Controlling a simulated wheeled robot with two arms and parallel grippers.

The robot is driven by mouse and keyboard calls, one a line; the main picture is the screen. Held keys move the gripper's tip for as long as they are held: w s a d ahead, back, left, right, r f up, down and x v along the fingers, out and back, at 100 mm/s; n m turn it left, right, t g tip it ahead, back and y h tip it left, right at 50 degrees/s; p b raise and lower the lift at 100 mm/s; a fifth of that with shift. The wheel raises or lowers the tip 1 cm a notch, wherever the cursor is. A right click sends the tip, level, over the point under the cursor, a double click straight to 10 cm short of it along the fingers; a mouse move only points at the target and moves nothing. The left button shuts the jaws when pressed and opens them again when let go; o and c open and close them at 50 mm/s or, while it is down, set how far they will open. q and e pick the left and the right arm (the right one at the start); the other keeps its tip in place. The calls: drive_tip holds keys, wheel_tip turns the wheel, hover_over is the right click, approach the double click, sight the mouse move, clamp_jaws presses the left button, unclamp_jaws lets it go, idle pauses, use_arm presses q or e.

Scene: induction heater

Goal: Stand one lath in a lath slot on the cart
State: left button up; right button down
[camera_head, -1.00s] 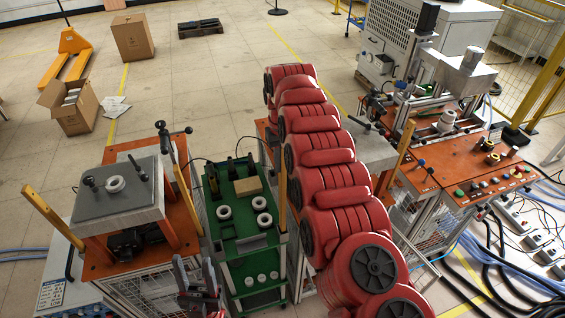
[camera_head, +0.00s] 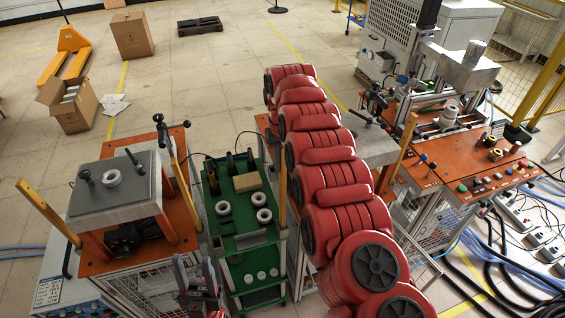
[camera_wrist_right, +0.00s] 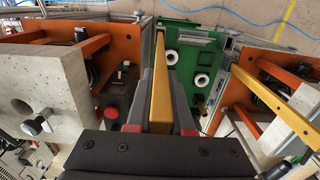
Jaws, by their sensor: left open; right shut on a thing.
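The green cart (camera_head: 238,243) stands in the centre of the head view. A yellow lath (camera_head: 283,187) shows upright at its right edge, partly behind my red right arm. In the right wrist view my right gripper (camera_wrist_right: 160,122) is shut on a yellow lath (camera_wrist_right: 159,82), which points away along the cart's edge (camera_wrist_right: 180,122). Whether its end is in a slot is hidden. Other laths stand at the left bench (camera_head: 48,212) (camera_head: 180,187) and the right bench (camera_head: 404,143). My left gripper (camera_head: 197,285) is open and empty, low in front of the cart's left side.
The cart carries white rings (camera_head: 264,215), a brown block (camera_head: 247,182) and dark bottles. Left bench (camera_head: 118,205) and right machine (camera_head: 445,165) flank it closely. Cables (camera_head: 480,250) lie on the floor at right. The floor behind is open, with cardboard boxes (camera_head: 132,36) farther off.

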sight(282, 171)
drive_tip(key=shift+f+b, duration=1.2)
drive_tip(key=shift+f, duration=0.45)
drive_tip(key=c, duration=0.7)
unclamp_jaws()
drive_tip(key=shift+r, duration=0.1)
